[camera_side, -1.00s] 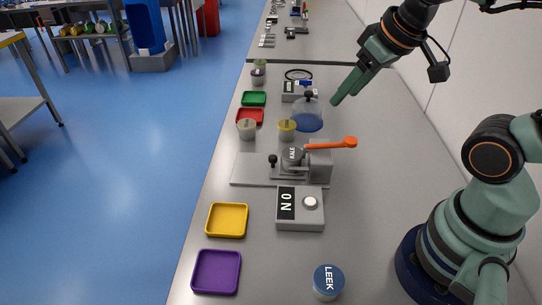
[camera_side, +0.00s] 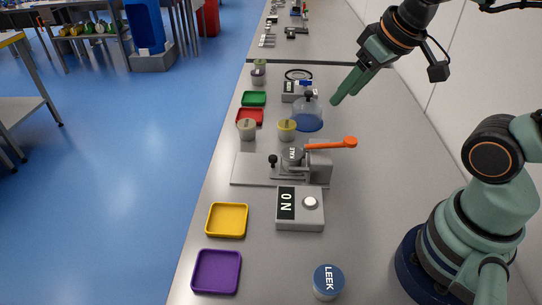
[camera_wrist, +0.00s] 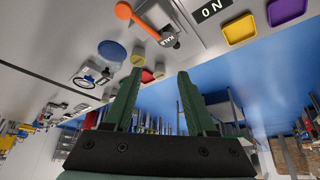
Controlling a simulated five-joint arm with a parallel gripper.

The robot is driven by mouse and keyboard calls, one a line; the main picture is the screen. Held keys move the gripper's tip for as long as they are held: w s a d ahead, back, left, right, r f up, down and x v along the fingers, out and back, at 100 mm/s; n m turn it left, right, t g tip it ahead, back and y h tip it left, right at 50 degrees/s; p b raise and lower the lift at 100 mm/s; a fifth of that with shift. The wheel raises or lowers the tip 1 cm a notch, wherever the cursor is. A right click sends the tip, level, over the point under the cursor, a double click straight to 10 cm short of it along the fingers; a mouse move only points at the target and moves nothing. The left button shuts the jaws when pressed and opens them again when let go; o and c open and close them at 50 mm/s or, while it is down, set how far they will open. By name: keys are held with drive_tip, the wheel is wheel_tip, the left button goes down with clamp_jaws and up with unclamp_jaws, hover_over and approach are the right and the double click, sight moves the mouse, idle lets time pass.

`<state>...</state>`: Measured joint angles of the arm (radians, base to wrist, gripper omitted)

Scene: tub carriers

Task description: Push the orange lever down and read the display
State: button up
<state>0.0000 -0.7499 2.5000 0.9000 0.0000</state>
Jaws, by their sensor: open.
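The orange lever (camera_side: 331,144) sticks out to the right from a grey metal fixture (camera_side: 320,165) in the side view, roughly level. It also shows in the wrist view (camera_wrist: 137,20). A grey tub marked KALE (camera_side: 292,155) sits in the fixture. The display (camera_side: 286,203) is on a grey box with a round white button (camera_side: 310,202); it reads "NO" turned sideways. It also shows in the wrist view (camera_wrist: 209,9). My gripper (camera_side: 334,102) is open and empty, held in the air beyond the fixture, apart from the lever.
A blue-lidded LEEK tub (camera_side: 328,281) stands at the near edge. Yellow (camera_side: 227,233) and purple trays (camera_side: 217,287) lie left. Beyond the fixture are a clear dome on a blue base (camera_side: 308,122), small tubs, and red and green trays (camera_side: 253,98). The bench right of the lever is clear.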

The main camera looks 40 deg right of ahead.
idle(0.3)
drive_tip(key=c, duration=0.9)
drive_tip(key=shift+d+m, duration=0.15)
drive_tip(key=shift+m, duration=0.35)
clamp_jaws()
drive_tip(key=w+d+m+g, duration=0.1)
drive_tip(key=d+m, duration=0.3)
drive_tip(key=m, duration=0.9)
drive_tip(key=w+d+m+g, duration=0.1)
drive_tip(key=d+m+g, duration=0.2)
drive_tip(key=m, duration=1)
drive_tip(key=shift+d+r+g, duration=0.15)
drive_tip(key=shift+d+g, duration=0.2)
drive_tip(key=shift+g, duration=0.45)
